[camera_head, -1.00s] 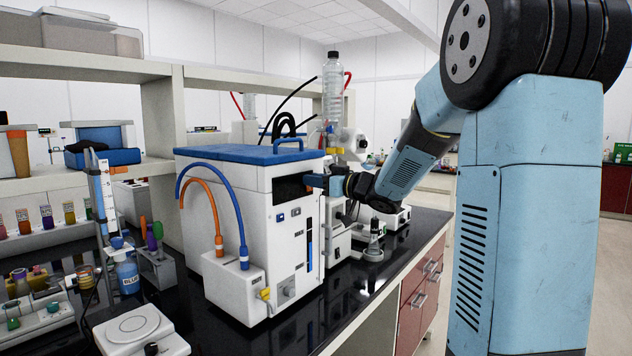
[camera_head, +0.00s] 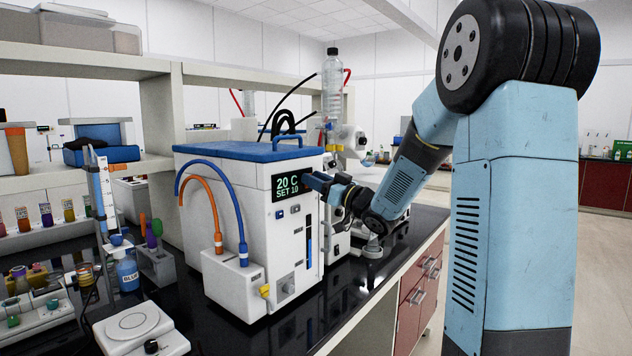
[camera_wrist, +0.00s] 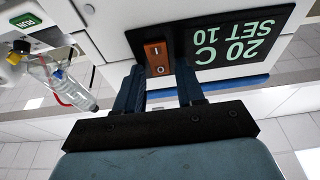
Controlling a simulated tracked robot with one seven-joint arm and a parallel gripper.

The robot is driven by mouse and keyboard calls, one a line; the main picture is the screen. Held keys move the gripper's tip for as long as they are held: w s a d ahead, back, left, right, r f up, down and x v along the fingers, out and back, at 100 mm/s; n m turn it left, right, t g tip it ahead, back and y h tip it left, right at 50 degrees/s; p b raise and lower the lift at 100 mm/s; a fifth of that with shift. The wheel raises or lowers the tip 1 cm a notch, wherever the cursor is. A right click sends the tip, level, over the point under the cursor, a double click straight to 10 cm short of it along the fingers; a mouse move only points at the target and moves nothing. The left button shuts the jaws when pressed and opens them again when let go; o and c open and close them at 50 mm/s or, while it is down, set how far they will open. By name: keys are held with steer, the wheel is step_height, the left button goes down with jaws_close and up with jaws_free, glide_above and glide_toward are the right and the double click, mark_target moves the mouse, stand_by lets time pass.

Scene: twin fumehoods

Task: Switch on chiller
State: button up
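The chiller (camera_head: 262,215) is a white box with a blue lid, standing on the black bench. Its dark front display (camera_head: 290,186) is lit and reads "20 C SET 10". It also shows upside down in the wrist view (camera_wrist: 232,45). An orange rocker switch (camera_wrist: 157,58) with marks on it sits beside the display. My gripper (camera_head: 308,179) is at the chiller's upper front, right of the display. In the wrist view, the two blue fingers of my gripper (camera_wrist: 158,78) stand apart with nothing held between them. Their tips are close to the switch; I cannot tell if they touch.
Blue and orange hoses run to a white block at the chiller's left. A balance (camera_head: 132,326), a blue bottle (camera_head: 127,273) and racks of vials crowd the bench at left. Glassware with a clear bottle (camera_head: 332,88) stands behind my gripper. The aisle at right is clear.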

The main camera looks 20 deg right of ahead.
steer(key=shift+o, duration=0.8)
steer(key=v, duration=1.3)
steer(key=shift+s+d, duration=0.2)
steer(key=shift+s, duration=0.15)
steer(key=shift+w+f, duration=0.1)
steer(key=shift+f, duration=0.05)
